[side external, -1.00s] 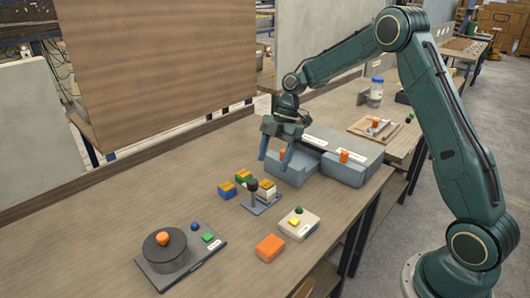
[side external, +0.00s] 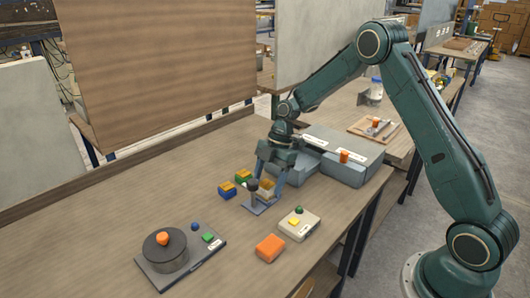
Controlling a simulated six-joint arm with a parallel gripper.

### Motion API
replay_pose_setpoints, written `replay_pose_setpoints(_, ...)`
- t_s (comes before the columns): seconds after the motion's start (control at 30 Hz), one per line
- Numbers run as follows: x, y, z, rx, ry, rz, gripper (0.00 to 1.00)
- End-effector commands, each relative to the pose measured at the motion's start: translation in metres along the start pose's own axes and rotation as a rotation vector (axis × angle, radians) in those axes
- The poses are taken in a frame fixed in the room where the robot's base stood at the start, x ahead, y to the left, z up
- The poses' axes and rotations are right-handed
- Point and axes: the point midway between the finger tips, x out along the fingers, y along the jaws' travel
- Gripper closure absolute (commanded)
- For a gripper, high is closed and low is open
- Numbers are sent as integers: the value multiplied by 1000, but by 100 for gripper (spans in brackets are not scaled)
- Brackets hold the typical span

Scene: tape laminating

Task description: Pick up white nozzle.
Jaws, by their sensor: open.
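The white nozzle (side external: 266,188) is a small pale block with a yellow-orange top, standing on the wooden bench beside a dark stand with a black knob (side external: 252,186). My gripper (side external: 270,184) points down over it, with its blue-grey fingers apart. One finger is on each side of the nozzle in the picture. The stand and the fingers hide part of the nozzle. I cannot tell whether the fingers touch it.
Blue (side external: 227,190) and green (side external: 243,178) yellow-topped blocks stand close by on the left. A large grey machine (side external: 340,155) is behind. A white button box (side external: 299,224), an orange block (side external: 270,248) and a dark round device (side external: 166,252) are in front. The left bench is clear.

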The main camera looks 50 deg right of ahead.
Motion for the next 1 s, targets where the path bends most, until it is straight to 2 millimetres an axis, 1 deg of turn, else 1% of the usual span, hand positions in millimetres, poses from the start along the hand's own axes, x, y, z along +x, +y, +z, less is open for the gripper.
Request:
replay_pose_setpoints(0.03,5,0,0,0,0,-1,36)
replay_pose_setpoints(0.17,9,0,0,0,-1,0,36)
replay_pose_setpoints(0.63,9,0,0,1,-1,1,36)
replay_pose_setpoints(0.77,9,0,0,1,-1,1,62)
replay_pose_setpoints(0.8,9,0,0,1,-1,1,70)
replay_pose_setpoints(0.9,9,0,0,1,-1,1,87)
replay_pose_setpoints(1.0,8,0,0,0,-1,1,87)
